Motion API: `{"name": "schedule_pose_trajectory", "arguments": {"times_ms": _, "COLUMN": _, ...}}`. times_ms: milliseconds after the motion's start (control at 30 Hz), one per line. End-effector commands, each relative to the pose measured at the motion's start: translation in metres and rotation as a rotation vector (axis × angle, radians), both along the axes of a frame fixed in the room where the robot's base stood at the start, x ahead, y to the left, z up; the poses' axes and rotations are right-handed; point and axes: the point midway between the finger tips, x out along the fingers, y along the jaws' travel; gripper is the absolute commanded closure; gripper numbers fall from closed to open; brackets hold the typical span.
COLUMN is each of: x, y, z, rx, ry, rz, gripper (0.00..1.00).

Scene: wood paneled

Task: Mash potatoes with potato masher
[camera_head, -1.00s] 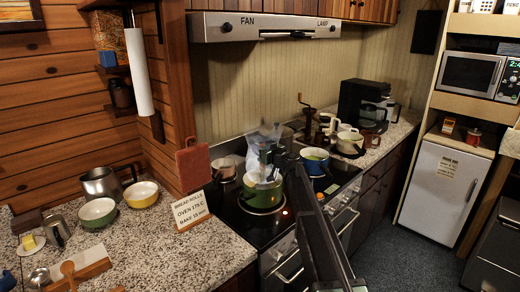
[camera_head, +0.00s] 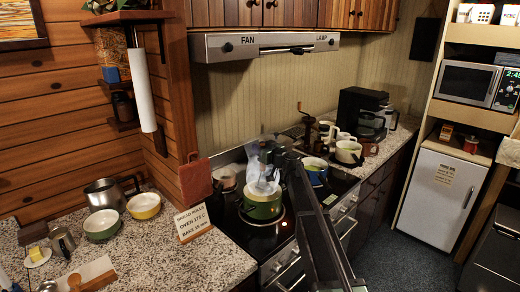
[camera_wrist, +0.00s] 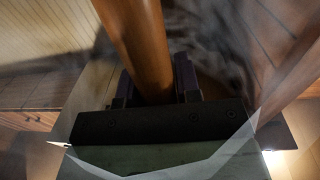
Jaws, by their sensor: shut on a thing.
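A green pot (camera_head: 262,209) stands on the dark stovetop (camera_head: 233,222), with pale steam or a pale shape over its mouth. My gripper (camera_head: 270,158) is above the pot. In the wrist view my gripper (camera_wrist: 158,98) is shut on a round brown wooden handle (camera_wrist: 140,45), which I take to be the potato masher's. The masher's head does not show clearly in either view, and I cannot tell whether it is inside the pot. The potatoes cannot be made out.
A blue pot (camera_head: 315,168) sits to the right on the stove. A range hood (camera_head: 265,47) hangs above. A recipe sign (camera_head: 193,222), a red board (camera_head: 195,178) and bowls (camera_head: 143,206) stand on the left counter. A coffee maker (camera_head: 362,115) stands further right.

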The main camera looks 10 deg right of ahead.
Motion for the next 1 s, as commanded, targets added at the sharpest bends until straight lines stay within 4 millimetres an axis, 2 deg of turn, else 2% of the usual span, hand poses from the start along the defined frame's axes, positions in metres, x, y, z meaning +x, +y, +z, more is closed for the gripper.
{"name": "schedule_pose_trajectory", "arguments": {"times_ms": 33, "x": 0.000, "y": 0.000, "z": 0.012, "rx": 0.000, "ry": 0.000, "rz": 0.000, "gripper": 0.97}}
{"name": "schedule_pose_trajectory", "arguments": {"times_ms": 567, "x": 0.000, "y": 0.000, "z": 0.063, "rx": 0.000, "ry": 0.000, "rz": 0.000, "gripper": 0.97}}
{"name": "schedule_pose_trajectory", "arguments": {"times_ms": 867, "x": 0.000, "y": 0.000, "z": 0.060, "rx": 0.000, "ry": 0.000, "rz": 0.000, "gripper": 0.97}}
{"name": "schedule_pose_trajectory", "arguments": {"times_ms": 1000, "x": 0.000, "y": 0.000, "z": 0.032, "rx": 0.000, "ry": 0.000, "rz": 0.000, "gripper": 0.97}}
